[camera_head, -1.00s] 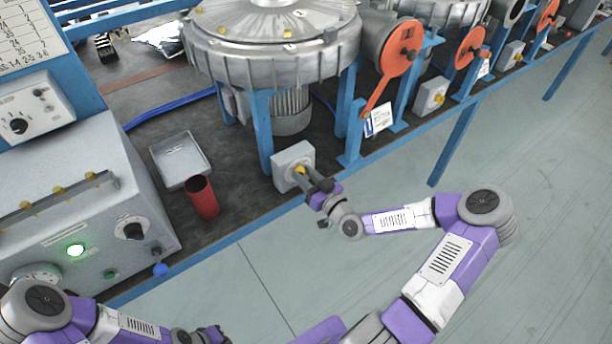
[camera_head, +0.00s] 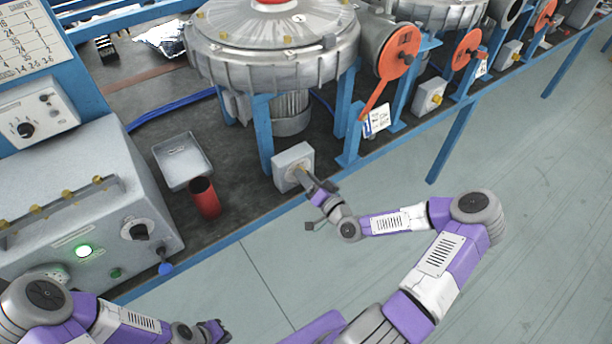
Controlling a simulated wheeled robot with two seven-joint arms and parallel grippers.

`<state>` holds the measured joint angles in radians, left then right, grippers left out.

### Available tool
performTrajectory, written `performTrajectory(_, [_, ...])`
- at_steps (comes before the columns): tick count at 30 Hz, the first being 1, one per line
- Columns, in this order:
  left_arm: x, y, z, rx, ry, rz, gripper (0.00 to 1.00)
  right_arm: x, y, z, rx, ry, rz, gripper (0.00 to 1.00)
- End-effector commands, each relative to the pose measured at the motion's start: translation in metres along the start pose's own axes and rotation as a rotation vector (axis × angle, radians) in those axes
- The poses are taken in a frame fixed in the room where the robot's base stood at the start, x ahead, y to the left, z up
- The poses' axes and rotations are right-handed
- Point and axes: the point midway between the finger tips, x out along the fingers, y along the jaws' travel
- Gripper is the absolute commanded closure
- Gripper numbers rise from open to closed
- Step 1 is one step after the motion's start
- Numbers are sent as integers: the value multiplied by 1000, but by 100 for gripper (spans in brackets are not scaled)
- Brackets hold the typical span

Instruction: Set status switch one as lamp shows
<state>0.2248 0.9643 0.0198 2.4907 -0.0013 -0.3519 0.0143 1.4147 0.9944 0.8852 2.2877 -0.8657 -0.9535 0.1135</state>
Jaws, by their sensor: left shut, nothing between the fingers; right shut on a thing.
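The status switch box (camera_head: 287,164), a small grey box with a yellow knob, stands at the bench's front edge below the first blower (camera_head: 270,50). My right gripper (camera_head: 305,177) is at the front face of this box, shut on the switch knob, which the fingers mostly hide. A lamp (camera_head: 84,251) on the grey control cabinet (camera_head: 70,195) at the left glows green. My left gripper (camera_head: 218,331) is shut and empty, low in the picture in front of the bench.
A grey tray (camera_head: 182,160) and a red cup (camera_head: 205,198) stand on the bench left of the switch box. Orange levers (camera_head: 400,52) and another switch box (camera_head: 429,96) line the edge to the right. The floor (camera_head: 380,195) in front is clear.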

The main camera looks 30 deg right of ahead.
Motion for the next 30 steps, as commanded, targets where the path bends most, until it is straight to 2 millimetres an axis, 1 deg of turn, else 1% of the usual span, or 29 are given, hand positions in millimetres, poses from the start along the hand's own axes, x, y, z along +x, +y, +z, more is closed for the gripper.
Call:
performTrajectory(6, [-2,1,0,0,0,0,100,0,0,0,58,3,-1,96])
performTrajectory(20, [-2,1,0,0,0,0,100,0,0,1,71,4,0,96])
performTrajectory(21, [-2,1,0,0,0,0,100,0,0,1,71,4,0,62])
performTrajectory(25, [-2,1,0,0,0,0,100,0,0,0,71,4,0,43])
performTrajectory(26, [-2,1,0,0,0,0,100,0,0,0,70,4,0,40])
performTrajectory(30, [-2,1,0,0,0,0,100,0,0,0,70,4,0,40])
